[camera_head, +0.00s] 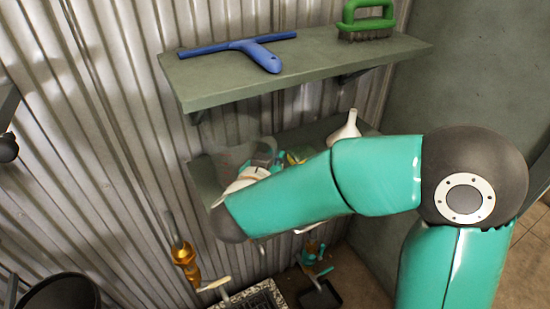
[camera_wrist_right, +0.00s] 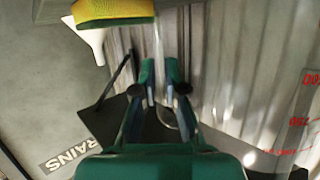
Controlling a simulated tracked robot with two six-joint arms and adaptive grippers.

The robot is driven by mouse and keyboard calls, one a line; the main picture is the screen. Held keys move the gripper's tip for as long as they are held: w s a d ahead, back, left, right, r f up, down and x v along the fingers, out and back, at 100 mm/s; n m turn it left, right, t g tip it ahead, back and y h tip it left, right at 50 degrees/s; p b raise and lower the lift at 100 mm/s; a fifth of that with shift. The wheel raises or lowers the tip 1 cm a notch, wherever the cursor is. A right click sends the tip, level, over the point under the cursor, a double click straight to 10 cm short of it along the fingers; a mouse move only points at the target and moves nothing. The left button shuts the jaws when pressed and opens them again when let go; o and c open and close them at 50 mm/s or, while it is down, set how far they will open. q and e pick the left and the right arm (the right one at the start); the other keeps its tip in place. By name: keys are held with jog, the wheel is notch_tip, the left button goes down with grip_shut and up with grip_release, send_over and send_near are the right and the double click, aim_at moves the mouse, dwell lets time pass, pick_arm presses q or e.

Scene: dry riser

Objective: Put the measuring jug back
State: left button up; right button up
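The measuring jug (camera_head: 230,158) is clear and hard to make out in the head view, at the left end of the lower shelf (camera_head: 203,180). I cannot tell whether it touches the shelf. Its clear wall with red markings (camera_wrist_right: 298,121) fills the right side of the right wrist view. My right gripper (camera_wrist_right: 160,78) has its fingers close together around a narrow clear strip, which looks like the jug's handle. In the head view my right forearm covers much of the lower shelf and part of the jug. My left gripper is not in view.
A white funnel (camera_head: 345,130) and a yellow-green sponge (camera_head: 297,158) are right of the jug. The upper shelf (camera_head: 225,85) overhangs with a blue squeegee (camera_head: 262,55) and a green brush (camera_head: 367,20). Brass fitting (camera_head: 183,255), floor grate (camera_head: 262,294) and black bucket (camera_head: 60,292) are below.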

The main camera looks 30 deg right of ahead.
jog(key=o, duration=0.3)
jog(key=shift+r, duration=0.15)
jog(key=shift+s+a, duration=0.2)
jog(key=shift+a, duration=0.05)
jog(key=b+v, duration=0.2)
jog(key=v, duration=0.9)
jog(key=shift+s+a+r, duration=0.15)
jog(key=shift+a, duration=0.05)
